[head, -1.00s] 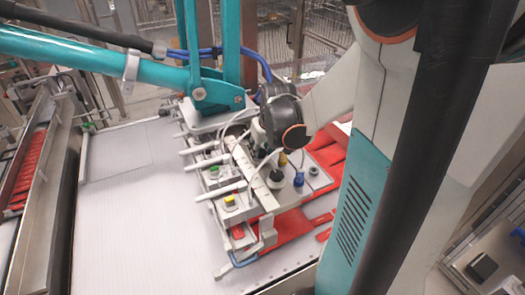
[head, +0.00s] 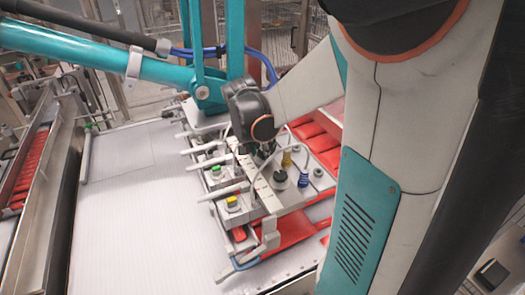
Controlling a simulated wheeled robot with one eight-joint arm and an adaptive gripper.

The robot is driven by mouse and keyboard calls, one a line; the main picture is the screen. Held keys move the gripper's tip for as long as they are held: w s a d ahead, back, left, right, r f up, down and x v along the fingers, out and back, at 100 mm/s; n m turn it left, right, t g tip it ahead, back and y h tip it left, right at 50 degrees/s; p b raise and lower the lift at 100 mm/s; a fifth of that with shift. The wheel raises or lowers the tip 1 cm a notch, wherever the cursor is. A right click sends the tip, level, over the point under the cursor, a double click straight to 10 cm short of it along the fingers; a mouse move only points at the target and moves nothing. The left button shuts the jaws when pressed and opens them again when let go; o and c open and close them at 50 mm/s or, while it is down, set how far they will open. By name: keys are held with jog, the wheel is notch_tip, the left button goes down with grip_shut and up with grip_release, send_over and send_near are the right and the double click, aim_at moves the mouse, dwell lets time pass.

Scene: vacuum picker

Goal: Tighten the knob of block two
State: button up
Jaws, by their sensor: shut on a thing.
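The vacuum picker head (head: 297,196) stands over the white belt, with its grey blocks and a row of fittings on top. My gripper (head: 266,152) reaches down onto the top of the picker, behind a black knob (head: 280,179). It is shut on a small part that looks like a knob, mostly hidden by the fingers and my wrist. I cannot tell which block this part belongs to. A green button (head: 216,171) and a yellow button (head: 231,200) show on the left-side blocks.
A yellow fitting (head: 287,159), a blue fitting (head: 303,179) and a grey round fitting (head: 318,172) stand close to my gripper. A teal arm (head: 85,55) and blue hoses (head: 262,63) are behind. The white belt (head: 140,220) is clear at left.

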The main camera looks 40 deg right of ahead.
jog(key=shift+w+m+g, duration=0.1)
jog(key=shift+m+g, duration=0.3)
jog(key=shift+m, duration=0.6)
jog(key=o, duration=1.1)
jog(key=shift+c, duration=0.2)
jog(key=shift+r, duration=0.1)
jog(key=v, duration=1.2)
jog(key=shift+a, duration=0.2)
